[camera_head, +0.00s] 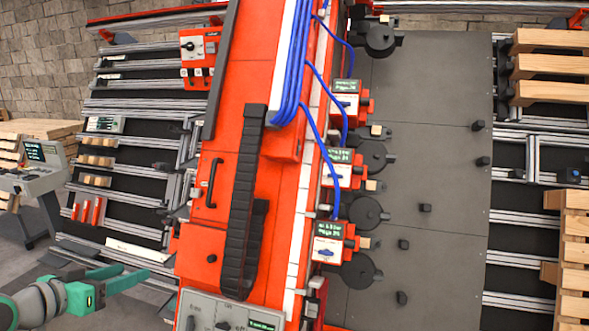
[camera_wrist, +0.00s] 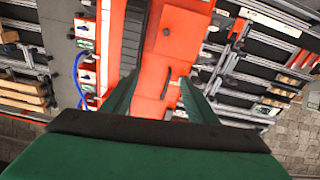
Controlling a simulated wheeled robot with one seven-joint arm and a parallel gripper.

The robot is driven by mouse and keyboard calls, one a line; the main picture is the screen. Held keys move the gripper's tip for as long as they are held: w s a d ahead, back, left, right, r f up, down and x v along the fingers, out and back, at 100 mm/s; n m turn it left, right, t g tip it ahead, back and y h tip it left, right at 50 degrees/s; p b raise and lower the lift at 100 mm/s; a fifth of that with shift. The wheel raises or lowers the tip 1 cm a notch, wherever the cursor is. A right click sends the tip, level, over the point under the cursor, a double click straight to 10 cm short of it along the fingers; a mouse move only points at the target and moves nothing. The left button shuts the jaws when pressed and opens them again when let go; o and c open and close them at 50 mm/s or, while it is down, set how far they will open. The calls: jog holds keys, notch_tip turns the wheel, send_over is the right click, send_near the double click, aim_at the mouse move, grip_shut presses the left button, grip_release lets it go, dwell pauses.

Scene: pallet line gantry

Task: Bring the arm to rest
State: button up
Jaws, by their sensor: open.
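My gripper (camera_head: 124,279) is at the lower left of the head view, with green fingers pointing right toward the orange gantry (camera_head: 203,262). In the wrist view my gripper (camera_wrist: 158,100) shows two green fingers spread apart with nothing between them. The gantry's orange panel (camera_wrist: 186,53) and its black handle lie beyond the fingertips. I cannot tell the exact gap between the fingers and the gantry.
A grey plate (camera_head: 430,200) with small black blocks lies right of the gantry. Wooden pallets (camera_head: 573,250) stand at the far right. A control console (camera_head: 38,172) stands at the left. Slatted rails with wooden blocks (camera_head: 97,160) lie left of the gantry.

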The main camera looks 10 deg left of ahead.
jog(key=w+d+f+n+t+y, duration=0.1)
jog(key=w+d+f+n, duration=0.2)
jog(key=d+f, duration=0.8)
jog(key=w+d+f+n+t+y, duration=0.1)
jog(key=w+d+f+n, duration=0.15)
jog(key=d+f, duration=0.9)
jog(key=s+d+f, duration=0.3)
jog(key=f, duration=0.3)
jog(key=s+d+f, duration=0.2)
jog(key=f, duration=0.3)
jog(key=s+d+f+y, duration=0.1)
jog(key=s+d+f, duration=0.2)
jog(key=s+d, duration=0.4)
jog(key=s+d+f+y, duration=0.1)
jog(key=s+d+f, duration=0.25)
jog(key=s, duration=0.55)
jog(key=s+d+r+m+h, duration=0.1)
jog(key=s+d+r+m, duration=0.1)
jog(key=s, duration=0.7)
jog(key=s+d+r+m+h, duration=0.1)
jog(key=s+d+r+m, duration=0.2)
jog(key=s, duration=0.7)
notch_tip(320, 180, up, 4)
jog(key=shift+s+d+r, duration=0.1)
jog(key=shift+s+d, duration=0.1)
jog(key=shift+d, duration=1)
jog(key=shift+c, duration=0.7)
